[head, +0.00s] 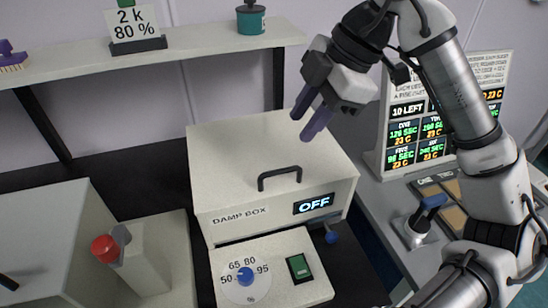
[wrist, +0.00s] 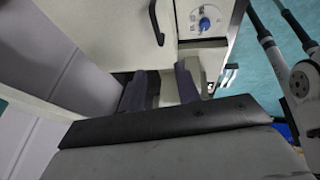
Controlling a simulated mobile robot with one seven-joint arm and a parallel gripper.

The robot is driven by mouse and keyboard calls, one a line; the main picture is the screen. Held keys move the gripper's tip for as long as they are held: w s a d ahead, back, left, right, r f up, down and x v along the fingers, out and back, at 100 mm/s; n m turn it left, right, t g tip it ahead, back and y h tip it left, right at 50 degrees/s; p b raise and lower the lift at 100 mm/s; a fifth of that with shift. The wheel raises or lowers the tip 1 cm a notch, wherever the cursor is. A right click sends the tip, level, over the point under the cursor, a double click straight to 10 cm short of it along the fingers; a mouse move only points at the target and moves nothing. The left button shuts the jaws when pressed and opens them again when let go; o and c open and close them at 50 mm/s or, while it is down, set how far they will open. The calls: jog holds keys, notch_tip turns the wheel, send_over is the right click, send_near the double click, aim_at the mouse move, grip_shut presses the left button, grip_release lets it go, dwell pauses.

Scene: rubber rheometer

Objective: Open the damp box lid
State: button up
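The damp box (head: 240,219) is a cream box with its name on the front and a display reading OFF. Its flat lid (head: 235,150) is shut and carries a black bar handle (head: 279,177) near the front edge. The handle also shows at the top of the wrist view (wrist: 155,22). My gripper (head: 308,118) is above the back right part of the lid, behind and to the right of the handle, not touching it. Its two dark fingers are apart with nothing between them; the wrist view also shows the gap (wrist: 168,85).
A control panel with a dial (head: 245,276) and a green switch (head: 299,267) stands in front of the box. A shelf (head: 190,50) runs behind on the left. A red-knobbed block (head: 145,260) is at left. A display board (head: 425,120) stands at right.

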aim_at(267, 173)
jog(key=p+x, duration=0.1)
jog(key=x, duration=1.1)
jog(key=shift+a+f+p, duration=0.2)
jog(key=shift+f+p, duration=0.05)
jog(key=shift+p, duration=0.05)
grip_shut()
